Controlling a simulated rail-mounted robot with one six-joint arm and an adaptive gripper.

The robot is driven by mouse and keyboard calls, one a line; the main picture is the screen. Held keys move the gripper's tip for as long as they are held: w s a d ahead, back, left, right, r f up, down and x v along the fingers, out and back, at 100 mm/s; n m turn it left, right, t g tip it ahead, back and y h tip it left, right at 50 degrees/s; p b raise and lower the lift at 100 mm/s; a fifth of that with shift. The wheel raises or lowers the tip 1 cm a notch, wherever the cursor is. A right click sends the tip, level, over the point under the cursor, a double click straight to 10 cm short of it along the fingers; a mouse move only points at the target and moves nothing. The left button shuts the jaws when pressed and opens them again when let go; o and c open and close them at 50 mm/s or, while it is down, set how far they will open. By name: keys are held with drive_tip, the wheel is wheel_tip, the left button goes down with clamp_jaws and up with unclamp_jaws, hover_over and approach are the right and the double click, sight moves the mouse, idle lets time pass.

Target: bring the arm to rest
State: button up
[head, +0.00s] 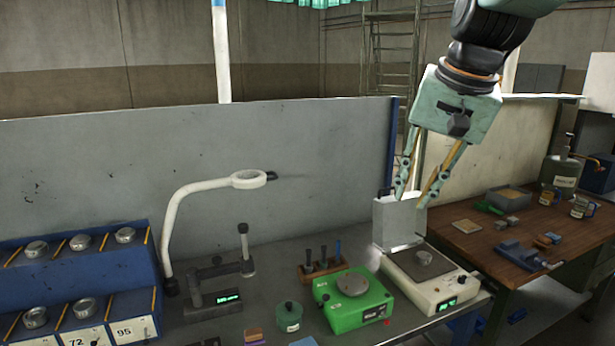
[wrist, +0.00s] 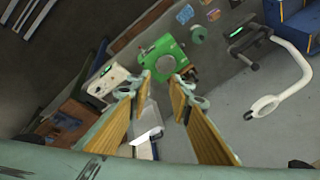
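My gripper (head: 411,198) is pale green with two long fingers and points down above the right part of the grey bench. Its fingers are apart with nothing held between them. In the wrist view my gripper (wrist: 160,84) also shows two separated fingers with ochre inner pads. In the head view the fingertips overlap the top of a pale upright panel (head: 398,224) behind the cream scale; I cannot tell whether they touch it.
The cream scale (head: 463,287) and a green device (head: 352,312) stand below. A white magnifier lamp (head: 180,215), a dark gauge stand (head: 215,300) and a blue sample rack (head: 75,262) stand left. A wooden table (head: 490,238) with small tools stands right.

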drive_tip(key=s+f+n+b, duration=0.1)
drive_tip(key=s+f, duration=0.4)
drive_tip(key=s, duration=0.6)
drive_tip(key=s+f+n+b, duration=0.2)
drive_tip(key=s+f+b, duration=0.2)
drive_tip(key=s, duration=0.7)
drive_tip(key=s+f+n+h+b, duration=0.1)
drive_tip(key=s+f+b, duration=0.1)
drive_tip(key=s+f, duration=0.4)
drive_tip(key=s, duration=0.5)
drive_tip(key=shift+s+a+n, duration=0.3)
drive_tip(key=shift+s+n, duration=0.05)
drive_tip(key=shift+n, duration=0.05)
drive_tip(key=shift+a, duration=0.1)
